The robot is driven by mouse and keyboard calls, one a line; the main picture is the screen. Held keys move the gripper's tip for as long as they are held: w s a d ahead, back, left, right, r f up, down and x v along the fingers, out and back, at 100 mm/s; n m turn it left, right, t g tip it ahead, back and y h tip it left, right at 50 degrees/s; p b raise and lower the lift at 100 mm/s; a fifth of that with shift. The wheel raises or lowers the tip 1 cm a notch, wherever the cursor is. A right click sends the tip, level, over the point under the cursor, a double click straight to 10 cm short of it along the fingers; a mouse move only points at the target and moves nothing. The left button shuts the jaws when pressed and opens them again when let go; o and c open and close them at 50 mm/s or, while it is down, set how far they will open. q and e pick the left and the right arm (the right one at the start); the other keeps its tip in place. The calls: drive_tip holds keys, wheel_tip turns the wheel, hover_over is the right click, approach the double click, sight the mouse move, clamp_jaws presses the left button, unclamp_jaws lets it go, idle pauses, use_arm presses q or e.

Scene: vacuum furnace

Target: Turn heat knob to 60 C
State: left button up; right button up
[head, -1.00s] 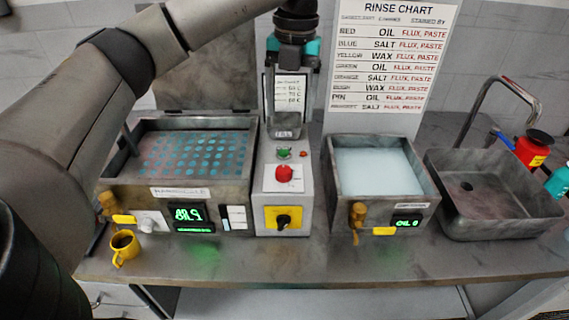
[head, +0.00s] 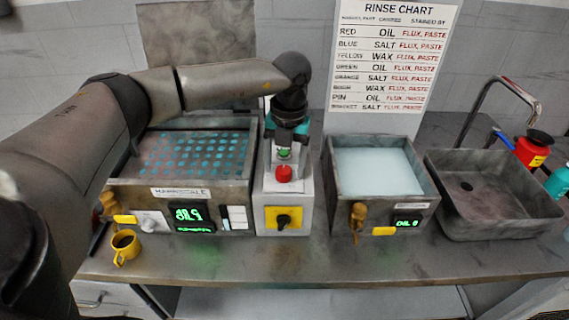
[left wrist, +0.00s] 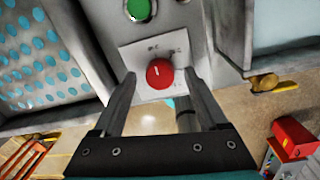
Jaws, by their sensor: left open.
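The red round knob (head: 284,173) sits on a white plate on the grey control box between the two tanks. In the left wrist view the red knob (left wrist: 160,73) shows a small white pointer line and faint marks on its plate. My left gripper (head: 287,143) is over the box's upper part, just behind the knob in the head view. In the wrist view the open left gripper (left wrist: 160,78) has a finger on each side of the knob, and I see no clear contact. My right gripper is not in view.
A green button (head: 284,153) lies behind the knob, and a black switch on a yellow plate (head: 283,218) is on the box front. The left tank (head: 150,192) has a lit display, the right tank (head: 383,207) holds pale liquid. A yellow mug (head: 124,250) stands front left.

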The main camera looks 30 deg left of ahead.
use_arm(q)
drive_tip(key=shift+f, duration=0.15)
drive_tip(key=shift+c, duration=0.3)
clamp_jaws()
idle(0.3)
